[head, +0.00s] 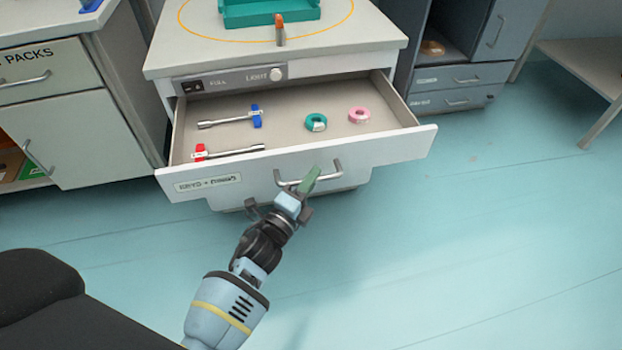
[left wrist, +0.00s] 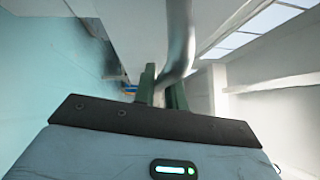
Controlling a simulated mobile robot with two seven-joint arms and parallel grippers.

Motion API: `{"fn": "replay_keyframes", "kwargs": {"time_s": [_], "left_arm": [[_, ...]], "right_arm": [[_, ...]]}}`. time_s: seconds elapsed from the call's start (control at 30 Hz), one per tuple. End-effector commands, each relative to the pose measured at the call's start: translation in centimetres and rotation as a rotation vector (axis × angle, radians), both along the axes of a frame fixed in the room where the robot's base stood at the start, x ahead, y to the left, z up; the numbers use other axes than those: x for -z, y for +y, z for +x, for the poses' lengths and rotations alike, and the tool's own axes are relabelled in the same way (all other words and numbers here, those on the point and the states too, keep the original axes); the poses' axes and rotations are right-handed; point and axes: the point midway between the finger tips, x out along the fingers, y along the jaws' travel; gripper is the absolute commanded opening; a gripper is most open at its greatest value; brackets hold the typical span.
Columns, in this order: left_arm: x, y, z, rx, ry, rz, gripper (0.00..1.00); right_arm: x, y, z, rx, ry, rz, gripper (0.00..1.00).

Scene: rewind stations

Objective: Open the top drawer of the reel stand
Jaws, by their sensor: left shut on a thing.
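The top drawer (head: 390,152) of the white reel stand (head: 160,62) is pulled out, with its inside showing. Its grey bar handle (head: 336,171) is on the drawer front. My left gripper (head: 311,180) is at this handle, with its green fingers reaching it from the front. In the left wrist view the metal handle (left wrist: 181,38) runs between the two green fingers of the gripper (left wrist: 161,88), which is shut on it. My right gripper is in neither view.
In the drawer lie a blue-ended tool (head: 228,119), a red-ended tool (head: 230,152), a teal ring (head: 316,122) and a pink ring (head: 359,115). A teal holder (head: 270,14) stands on top. Cabinets flank the stand; the floor at the right is clear.

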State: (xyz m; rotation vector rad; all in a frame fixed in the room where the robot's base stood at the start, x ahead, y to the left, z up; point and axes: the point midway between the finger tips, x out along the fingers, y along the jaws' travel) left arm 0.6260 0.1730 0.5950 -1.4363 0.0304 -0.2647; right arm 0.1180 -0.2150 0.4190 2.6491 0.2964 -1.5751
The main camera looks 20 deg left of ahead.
Motion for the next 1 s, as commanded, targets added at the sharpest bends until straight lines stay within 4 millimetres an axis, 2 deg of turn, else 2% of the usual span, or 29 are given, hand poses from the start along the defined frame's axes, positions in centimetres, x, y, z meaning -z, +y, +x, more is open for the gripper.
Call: {"fn": "replay_keyframes", "kwargs": {"time_s": [0.07, 0.1, 0.23, 0.57, 0.67, 1.0], "left_arm": [[0.0, 0.1, 0.0, -0.001, 0.001, 0.000, 0.00], [0.0, 0.1, 0.0, -0.001, 0.001, 0.000, 0.17], [0.0, 0.1, 0.0, -0.001, 0.001, 0.000, 0.34], [0.1, 0.1, -0.2, -0.001, 0.001, -0.001, 0.34], [0.2, 0.3, -1.1, -0.001, 0.002, -0.002, 0.34], [0.9, 1.3, -6.1, -0.002, 0.003, 0.000, 0.34]], "right_arm": [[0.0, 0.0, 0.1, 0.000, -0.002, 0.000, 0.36], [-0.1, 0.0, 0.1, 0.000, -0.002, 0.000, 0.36], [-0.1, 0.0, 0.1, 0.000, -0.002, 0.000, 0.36], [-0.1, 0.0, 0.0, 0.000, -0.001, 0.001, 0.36], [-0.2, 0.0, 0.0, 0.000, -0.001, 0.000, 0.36], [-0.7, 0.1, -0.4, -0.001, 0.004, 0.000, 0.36]]}}
